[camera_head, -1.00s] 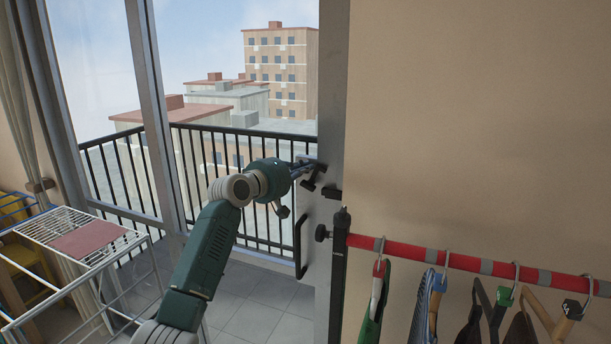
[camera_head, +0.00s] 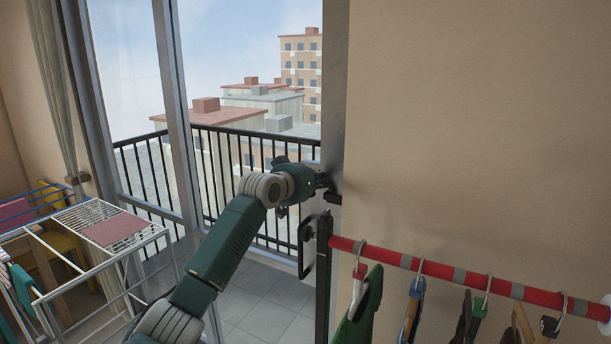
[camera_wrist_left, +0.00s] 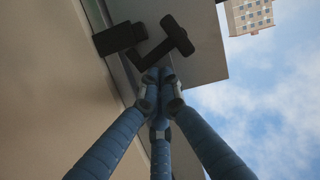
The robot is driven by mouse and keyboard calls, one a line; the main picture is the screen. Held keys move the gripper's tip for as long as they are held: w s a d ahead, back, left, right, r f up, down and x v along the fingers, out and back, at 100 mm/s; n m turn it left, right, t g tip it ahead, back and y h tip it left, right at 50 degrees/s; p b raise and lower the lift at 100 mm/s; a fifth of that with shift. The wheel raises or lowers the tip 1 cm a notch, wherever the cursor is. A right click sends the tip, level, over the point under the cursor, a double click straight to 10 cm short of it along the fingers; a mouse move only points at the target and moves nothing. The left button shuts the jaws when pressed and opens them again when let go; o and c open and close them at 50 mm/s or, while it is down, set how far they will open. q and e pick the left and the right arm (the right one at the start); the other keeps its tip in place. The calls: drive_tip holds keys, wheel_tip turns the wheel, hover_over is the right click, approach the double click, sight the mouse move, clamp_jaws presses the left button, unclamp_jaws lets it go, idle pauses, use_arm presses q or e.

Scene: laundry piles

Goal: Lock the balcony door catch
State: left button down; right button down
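The balcony door catch shows best in the left wrist view. It has a dark T-shaped lever (camera_wrist_left: 174,36) on the pale door edge (camera_wrist_left: 205,60) and a dark block (camera_wrist_left: 118,38) on the frame beside it. In the head view the block (camera_head: 334,198) sticks out at the wall edge, and the lever is mostly hidden by my left gripper (camera_head: 322,181). The three blue fingers of this gripper (camera_wrist_left: 160,78) are drawn together with nothing between them. Their tips are close to the lever's lower end; I cannot tell if they touch. My right gripper is not in view.
A black door handle (camera_head: 305,247) sits below the catch. A red rail (camera_head: 440,271) with several hangers stands in front of the wall at right. A white drying rack (camera_head: 95,215) stands at left. The balcony floor (camera_head: 262,298) shows through the glass.

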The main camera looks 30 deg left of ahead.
use_arm(q)
drive_tip(key=shift+d+f+m, duration=0.15)
drive_tip(key=shift+m, duration=0.25)
drive_tip(key=r+p, duration=0.4)
drive_tip(key=shift+a+r, duration=0.35)
drive_tip(key=shift+a, duration=0.05)
drive_tip(key=shift+s+a+f+b, duration=0.3)
drive_tip(key=shift+s+f+b, duration=0.2)
drive_tip(key=shift+s+b, duration=0.1)
drive_tip(key=b, duration=0.4)
approach(325, 162)
drive_tip(key=s, duration=0.3)
drive_tip(key=shift+s+a, duration=0.1)
drive_tip(key=shift+a, duration=0.2)
